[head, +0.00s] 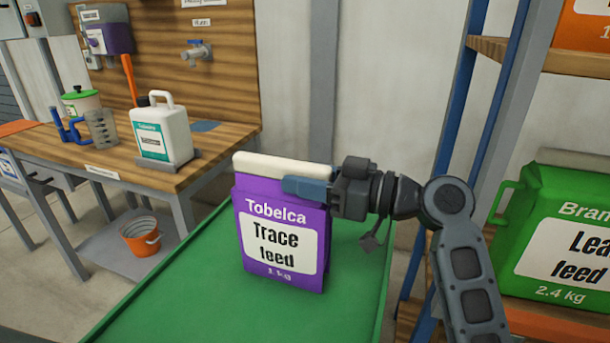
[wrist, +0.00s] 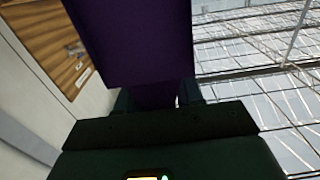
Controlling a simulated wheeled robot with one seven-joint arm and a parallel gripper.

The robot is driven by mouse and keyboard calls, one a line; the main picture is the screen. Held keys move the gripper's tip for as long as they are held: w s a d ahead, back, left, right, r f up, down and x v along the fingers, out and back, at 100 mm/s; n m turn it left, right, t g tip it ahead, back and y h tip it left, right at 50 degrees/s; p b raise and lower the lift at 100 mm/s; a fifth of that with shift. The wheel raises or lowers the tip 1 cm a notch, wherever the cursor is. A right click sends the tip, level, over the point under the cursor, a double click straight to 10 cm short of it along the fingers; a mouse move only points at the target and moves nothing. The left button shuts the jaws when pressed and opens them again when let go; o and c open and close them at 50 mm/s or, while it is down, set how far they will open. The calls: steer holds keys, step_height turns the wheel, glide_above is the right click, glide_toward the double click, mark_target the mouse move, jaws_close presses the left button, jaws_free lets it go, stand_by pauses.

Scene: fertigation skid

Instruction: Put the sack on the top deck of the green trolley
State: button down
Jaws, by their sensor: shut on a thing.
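The purple sack (head: 270,247), labelled "Tobelca Trace feed 1 kg" with a pale top strip, is upright over the green trolley's top deck (head: 180,290). Its lower edge appears at deck level, but I cannot tell for certain whether it touches. My gripper (head: 310,186) is shut on the sack near its upper right side, with a blue-grey finger across the front. In the wrist view the sack (wrist: 135,45) fills the upper middle, directly in front of my gripper (wrist: 160,100). The sack's back and underside are hidden in the head view.
A wooden bench (head: 110,165) at left holds a white jug (head: 160,130) and a green-lidded tub (head: 80,100). An orange bucket (head: 140,236) sits on its lower shelf. A shelf rack at right holds a large green pack (head: 555,245). The deck is bare around the sack.

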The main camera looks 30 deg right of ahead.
steer(key=c, duration=0.7)
jaws_free()
steer(key=shift+f, duration=0.1)
steer(key=shift+r, duration=0.25)
steer(key=b+v, duration=0.1)
steer(key=v, duration=1.1)
steer(key=shift+f, duration=0.1)
